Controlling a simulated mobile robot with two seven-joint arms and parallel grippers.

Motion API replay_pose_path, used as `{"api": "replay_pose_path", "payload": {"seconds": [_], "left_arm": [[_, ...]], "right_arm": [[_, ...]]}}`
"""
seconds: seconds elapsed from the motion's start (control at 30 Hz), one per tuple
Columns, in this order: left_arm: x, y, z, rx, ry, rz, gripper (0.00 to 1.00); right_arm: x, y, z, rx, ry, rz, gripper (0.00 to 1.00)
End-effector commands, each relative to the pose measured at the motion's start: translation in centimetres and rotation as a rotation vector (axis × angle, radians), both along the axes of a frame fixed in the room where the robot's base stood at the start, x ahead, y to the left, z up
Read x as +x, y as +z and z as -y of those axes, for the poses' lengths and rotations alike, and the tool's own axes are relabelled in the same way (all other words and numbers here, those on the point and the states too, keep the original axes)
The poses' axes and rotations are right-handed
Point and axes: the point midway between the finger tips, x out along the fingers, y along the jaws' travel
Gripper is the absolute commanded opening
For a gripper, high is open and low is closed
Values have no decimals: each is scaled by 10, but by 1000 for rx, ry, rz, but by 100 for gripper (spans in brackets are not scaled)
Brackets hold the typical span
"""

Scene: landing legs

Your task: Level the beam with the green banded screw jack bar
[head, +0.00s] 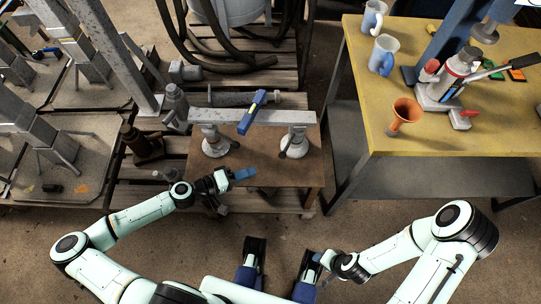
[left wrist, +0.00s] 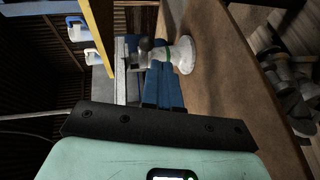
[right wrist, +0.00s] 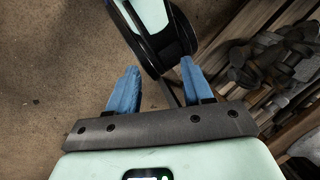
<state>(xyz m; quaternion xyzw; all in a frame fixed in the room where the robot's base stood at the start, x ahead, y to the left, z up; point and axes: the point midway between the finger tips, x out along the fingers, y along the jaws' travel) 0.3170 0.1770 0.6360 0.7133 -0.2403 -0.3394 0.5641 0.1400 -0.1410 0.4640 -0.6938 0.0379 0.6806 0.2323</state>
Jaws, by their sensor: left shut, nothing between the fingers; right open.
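The grey beam (head: 270,117) lies across two screw jacks with pale round bases on a brown board. A blue level (head: 251,112) with a yellow-green vial lies crosswise on the beam. My left gripper (head: 244,174) is shut and empty, in front of the jacks and apart from them. In the left wrist view one jack (left wrist: 183,55) shows just beyond the fingers (left wrist: 163,88). My right gripper (right wrist: 160,88) is open and empty, low over the floor.
A yellow-topped table (head: 370,110) at right carries two mugs, an orange funnel (head: 404,114) and a red-and-white bottle jack (head: 453,77). Grey metal legs and plates (head: 75,150) fill the left. Hoses lie on pallets behind the beam. The board's front (head: 285,175) is clear.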

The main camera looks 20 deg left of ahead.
Motion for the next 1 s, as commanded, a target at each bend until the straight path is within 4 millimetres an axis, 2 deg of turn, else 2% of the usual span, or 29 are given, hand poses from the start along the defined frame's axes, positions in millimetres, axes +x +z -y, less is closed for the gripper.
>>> {"api": "replay_pose_path", "payload": {"seconds": [0.03, 0.1, 0.2, 0.27, 0.47, 0.8, 1.0], "left_arm": [[2, 6, -23, -24, 35, 17, 0], [2, 16, -44, -44, 59, 36, 0], [1, 25, -58, -57, 72, 52, 0], [3, 26, -59, -59, 73, 55, 0], [22, 23, -39, -58, 67, 57, 0], [74, 13, 11, -57, 69, 56, 0], [73, 8, 38, -57, 70, 54, 0]], "right_arm": [[-2, -4, -2, 5, 4, -6, 51], [-4, -6, -4, 8, 8, -10, 51], [-5, -7, -5, 11, 10, -13, 51], [-5, -7, -5, 11, 10, -13, 51], [0, -12, -2, 4, 4, 1, 51], [14, -23, 5, -15, -12, 39, 51], [18, -25, 6, -19, -16, 48, 51]]}}
